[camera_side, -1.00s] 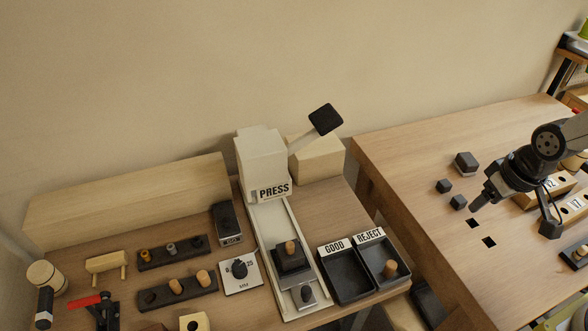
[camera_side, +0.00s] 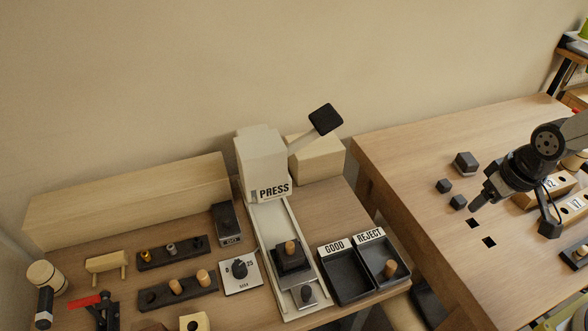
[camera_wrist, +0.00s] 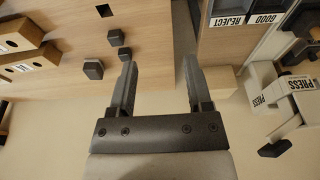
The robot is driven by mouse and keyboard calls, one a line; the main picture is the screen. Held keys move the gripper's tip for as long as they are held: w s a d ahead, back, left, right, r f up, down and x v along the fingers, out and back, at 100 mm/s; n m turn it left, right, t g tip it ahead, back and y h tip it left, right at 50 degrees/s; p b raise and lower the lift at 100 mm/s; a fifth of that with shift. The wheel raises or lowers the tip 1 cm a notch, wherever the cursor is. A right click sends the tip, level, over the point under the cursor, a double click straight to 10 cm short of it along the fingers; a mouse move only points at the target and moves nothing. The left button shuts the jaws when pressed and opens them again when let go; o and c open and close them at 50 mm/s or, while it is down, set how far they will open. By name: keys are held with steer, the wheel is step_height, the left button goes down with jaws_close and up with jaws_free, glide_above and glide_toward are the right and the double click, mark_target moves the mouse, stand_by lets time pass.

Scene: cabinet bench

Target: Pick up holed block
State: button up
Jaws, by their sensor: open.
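A light wooden block with a dark round hole (camera_side: 195,322) sits at the front edge of the left bench in the side view, partly cut off by the frame. It does not show in the wrist view. My gripper (camera_side: 478,203) is over the right bench, far to the right of that block. In the wrist view my gripper (camera_wrist: 158,62) has its two dark fingers apart with nothing between them.
Small dark blocks (camera_side: 458,202) and square holes (camera_side: 489,242) are near my gripper. Numbered wooden blocks with dark holes (camera_side: 549,184) stand to its right.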

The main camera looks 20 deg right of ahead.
steer(key=o, duration=0.5)
steer(key=m+g+y, duration=0.3)
steer(key=m+y, duration=0.2)
steer(key=m, duration=1.3)
glide_toward(294, 244)
steer(key=x, duration=0.5)
steer(key=shift+f, duration=0.15)
steer(key=shift+x, duration=1.25)
steer(key=shift+w+f, duration=0.1)
steer(key=shift+f, duration=0.05)
steer(key=shift+x, duration=2.5)
